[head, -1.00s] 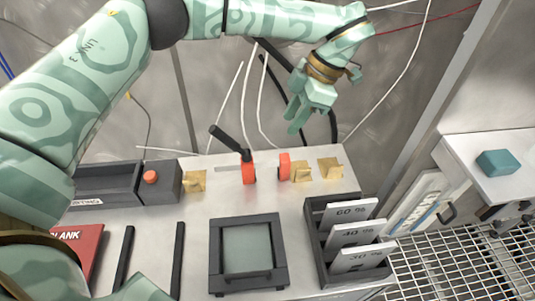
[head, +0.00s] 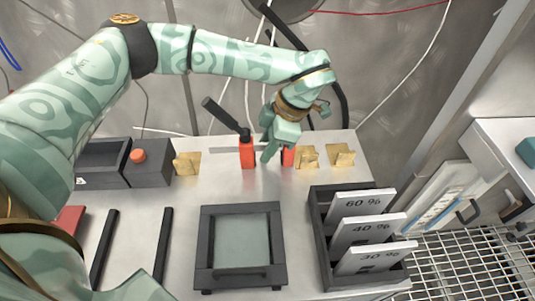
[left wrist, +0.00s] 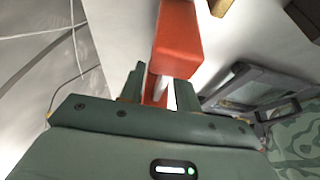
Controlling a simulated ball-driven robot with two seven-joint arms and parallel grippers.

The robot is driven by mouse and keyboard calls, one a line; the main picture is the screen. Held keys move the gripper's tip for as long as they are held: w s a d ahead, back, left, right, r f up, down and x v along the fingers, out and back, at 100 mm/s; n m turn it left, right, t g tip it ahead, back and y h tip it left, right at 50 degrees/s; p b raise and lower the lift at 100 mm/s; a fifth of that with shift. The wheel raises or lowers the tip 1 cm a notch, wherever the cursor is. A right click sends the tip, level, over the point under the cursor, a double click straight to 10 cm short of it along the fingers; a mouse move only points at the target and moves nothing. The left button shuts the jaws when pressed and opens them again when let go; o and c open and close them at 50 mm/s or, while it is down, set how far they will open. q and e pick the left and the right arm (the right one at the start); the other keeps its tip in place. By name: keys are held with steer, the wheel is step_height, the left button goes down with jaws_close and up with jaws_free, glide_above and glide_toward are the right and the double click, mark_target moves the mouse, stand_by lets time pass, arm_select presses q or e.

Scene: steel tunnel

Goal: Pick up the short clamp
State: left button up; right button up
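The short clamp has an orange jaw with a black handle (head: 247,152), a thin grey bar and a second orange jaw (head: 289,156). It lies across the back of the steel table. My left gripper (head: 273,150) is down at the clamp, between the two jaws. In the left wrist view its fingers (left wrist: 157,88) are apart, with the pale bar showing between them and an orange jaw (left wrist: 177,40) just beyond. Whether the fingers touch the bar I cannot tell. My right gripper is not in view.
Brass brackets (head: 188,163) stand on both sides of the clamp. In front are a dark framed tray (head: 281,250) and a black rack (head: 321,235) of percent-marked plates. A black box with an orange button (head: 138,156) stands left. Cables hang behind the table.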

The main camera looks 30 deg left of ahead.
arm_select(q)
steer(key=shift+s+r, duration=0.1)
jaws_close()
stand_by(1.3)
